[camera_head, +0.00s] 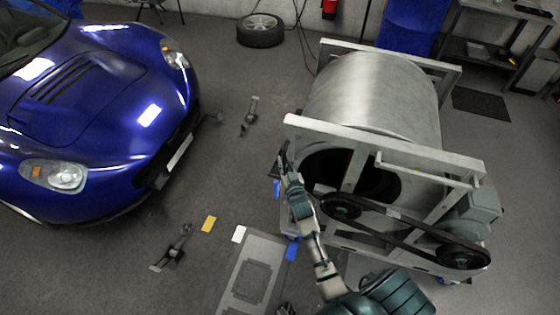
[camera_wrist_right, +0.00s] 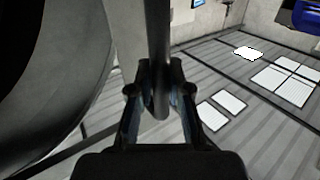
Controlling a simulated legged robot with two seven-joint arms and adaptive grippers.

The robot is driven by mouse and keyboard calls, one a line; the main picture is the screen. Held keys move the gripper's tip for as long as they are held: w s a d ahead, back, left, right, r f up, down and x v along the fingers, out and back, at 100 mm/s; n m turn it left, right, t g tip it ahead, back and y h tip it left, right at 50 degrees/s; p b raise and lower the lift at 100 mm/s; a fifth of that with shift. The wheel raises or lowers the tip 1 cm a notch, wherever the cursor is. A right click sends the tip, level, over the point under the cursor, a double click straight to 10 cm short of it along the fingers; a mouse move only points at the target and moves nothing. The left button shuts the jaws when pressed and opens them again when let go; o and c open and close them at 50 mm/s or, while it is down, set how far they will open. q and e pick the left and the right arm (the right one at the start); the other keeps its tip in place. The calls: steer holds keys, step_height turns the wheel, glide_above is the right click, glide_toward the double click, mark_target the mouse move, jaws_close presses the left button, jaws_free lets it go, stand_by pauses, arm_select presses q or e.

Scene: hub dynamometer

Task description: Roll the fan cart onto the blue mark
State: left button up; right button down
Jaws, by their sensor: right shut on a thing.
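The fan cart is a large grey metal drum in a pale frame (camera_head: 375,95), standing right of centre in the head view. A belt and two pulleys are on its near side. My right gripper (camera_head: 284,155) is at the frame's near left corner. In the right wrist view, my right gripper (camera_wrist_right: 158,95) is shut on an upright grey bar (camera_wrist_right: 158,45). A blue mark (camera_head: 291,251) lies on the floor by the cart's near left side. Another blue patch (camera_head: 277,188) shows beside the cart's left edge, partly hidden. My left gripper is not in view.
A blue car (camera_head: 95,110) stands at the left. A yellow mark (camera_head: 209,223), a white mark (camera_head: 239,234) and a grey floor plate (camera_head: 235,290) lie near the front. A loose wheel (camera_head: 260,30) lies at the back. Floor between car and cart is mostly clear.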

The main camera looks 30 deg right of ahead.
steer(key=shift+s+d+f, duration=0.1)
steer(key=shift+s+d, duration=0.6)
steer(key=shift+d, duration=0.15)
steer(key=c, duration=1.1)
jaws_free()
steer(key=shift+d, duration=0.1)
steer(key=shift+w+f, duration=0.2)
steer(key=shift+w, duration=0.1)
steer(key=v, duration=1.2)
steer(key=shift+r, duration=0.15)
steer(key=shift+s, duration=0.1)
